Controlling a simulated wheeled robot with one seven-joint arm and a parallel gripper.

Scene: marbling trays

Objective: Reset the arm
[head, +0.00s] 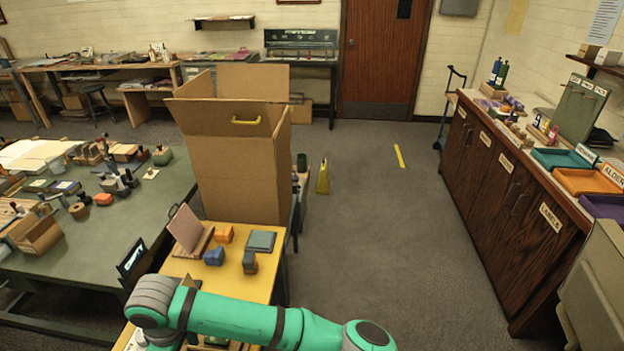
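My arm (250,318) crosses the bottom of the head view. Its green links with dark bands run from a grey joint at the left to a rounded green end with a dark cap at the right. The arm passes over the near end of a yellow-topped table (262,285). My gripper is not in view. Whether it holds anything cannot be seen.
On the yellow table are a blue block (214,256), an orange block (224,234) and a grey-green pad (261,241). A large open cardboard box (238,170) stands behind. A cluttered green table (175,185) is left, a wooden cabinet (490,185) right.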

